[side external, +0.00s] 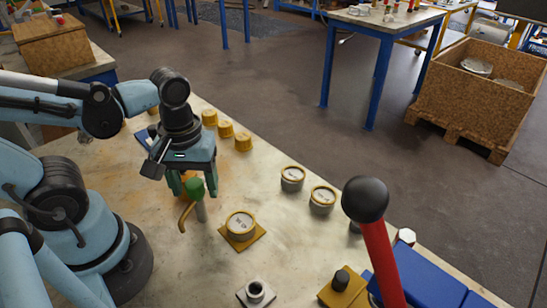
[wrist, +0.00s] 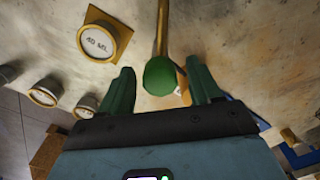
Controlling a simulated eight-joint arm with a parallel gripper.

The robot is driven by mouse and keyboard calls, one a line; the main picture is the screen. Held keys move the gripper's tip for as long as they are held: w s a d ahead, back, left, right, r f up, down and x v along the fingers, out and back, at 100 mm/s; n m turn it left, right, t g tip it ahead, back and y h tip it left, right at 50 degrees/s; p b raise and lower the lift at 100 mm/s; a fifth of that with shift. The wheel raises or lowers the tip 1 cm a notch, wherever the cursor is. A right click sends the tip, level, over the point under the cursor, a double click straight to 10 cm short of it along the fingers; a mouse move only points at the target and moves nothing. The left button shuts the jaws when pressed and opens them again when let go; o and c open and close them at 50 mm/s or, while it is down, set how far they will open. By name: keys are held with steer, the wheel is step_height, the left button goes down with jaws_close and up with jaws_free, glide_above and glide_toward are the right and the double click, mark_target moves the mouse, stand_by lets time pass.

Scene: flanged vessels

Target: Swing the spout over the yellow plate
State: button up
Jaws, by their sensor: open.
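A green knob (side external: 195,188) tops a short grey post on the bench; it also shows in the wrist view (wrist: 160,76). A brass spout (side external: 183,216) comes off the post and bends downward at its outer end; in the wrist view the spout (wrist: 162,28) runs up from the knob. The square yellow plate (side external: 258,243) lies right of the spout, carrying a round vessel (side external: 240,223) marked 40 ML. The spout does not point over this plate (wrist: 93,16). My gripper (side external: 190,180) is open, its green fingers either side of the knob; contact is unclear.
Two flanged vessels (side external: 292,178) (side external: 322,199) stand behind the plate. Several yellow cups (side external: 226,128) line the bench's far edge. In front are a socket on a pale base (side external: 256,291), a black-knobbed yellow block (side external: 343,290), and a tall red lever (side external: 382,262).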

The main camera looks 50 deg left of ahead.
jaws_close()
stand_by(0.3)
steer(key=shift+n, duration=0.4)
steer(key=n, duration=0.2)
steer(key=shift+n, duration=0.4)
steer(key=n, duration=0.4)
steer(key=shift+n, duration=0.3)
steer(key=n, duration=0.4)
steer(key=shift+n, duration=2.4)
